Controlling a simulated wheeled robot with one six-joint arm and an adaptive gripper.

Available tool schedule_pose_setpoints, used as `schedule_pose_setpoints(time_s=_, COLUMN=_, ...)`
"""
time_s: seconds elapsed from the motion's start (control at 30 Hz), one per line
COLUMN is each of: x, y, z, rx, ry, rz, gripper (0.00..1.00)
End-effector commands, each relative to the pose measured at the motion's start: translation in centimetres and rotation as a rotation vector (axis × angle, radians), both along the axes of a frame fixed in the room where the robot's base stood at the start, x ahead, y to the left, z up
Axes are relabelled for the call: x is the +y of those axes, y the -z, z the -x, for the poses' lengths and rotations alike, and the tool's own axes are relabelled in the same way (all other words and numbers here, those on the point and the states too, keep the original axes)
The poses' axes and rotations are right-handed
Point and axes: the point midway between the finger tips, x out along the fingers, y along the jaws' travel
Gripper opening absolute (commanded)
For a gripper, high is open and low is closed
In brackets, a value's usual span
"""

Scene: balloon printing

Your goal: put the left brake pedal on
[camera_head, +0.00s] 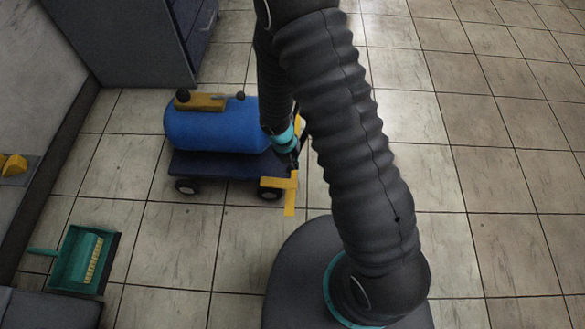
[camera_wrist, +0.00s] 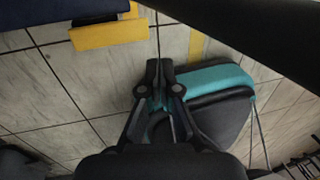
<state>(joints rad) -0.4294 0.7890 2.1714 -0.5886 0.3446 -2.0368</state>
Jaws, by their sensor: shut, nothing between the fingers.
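A cart (camera_head: 218,165) with a dark flat deck carries a blue tank (camera_head: 205,128) in the head view. A yellow pedal-like plate (camera_head: 273,183) sticks out low at the cart's right end, near a wheel. It also shows in the wrist view (camera_wrist: 108,35), at the upper left, beside the dark edge of the cart. I cannot tell if it is pressed down. My gripper (camera_head: 294,165) is beside this end of the cart, just above the plate. In the wrist view my gripper (camera_wrist: 160,68) is shut and empty, pointing down, apart from the plate. My arm hides part of the cart's right end.
A yellow strip (camera_head: 290,205) runs beside the plate. A green dustpan-like tray (camera_head: 75,262) lies on the floor at the lower left. A grey cabinet (camera_head: 135,40) stands behind the cart. The tiled floor at right is clear.

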Motion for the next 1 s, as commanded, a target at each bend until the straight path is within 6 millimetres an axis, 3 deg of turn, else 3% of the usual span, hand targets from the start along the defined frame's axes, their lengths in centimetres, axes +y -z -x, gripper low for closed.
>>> schedule_pose_setpoints(time_s=0.2, x=-0.1, y=-1.3, z=0.1, rx=0.001, ry=0.000, rz=0.001, gripper=0.00)
schedule_pose_setpoints(time_s=0.83, x=-0.2, y=-1.5, z=0.0, rx=-0.002, ry=0.007, rz=0.000, gripper=0.00)
schedule_pose_setpoints(time_s=1.0, x=-0.7, y=-4.3, z=-0.9, rx=-0.056, ry=0.134, rz=-0.009, gripper=0.00)
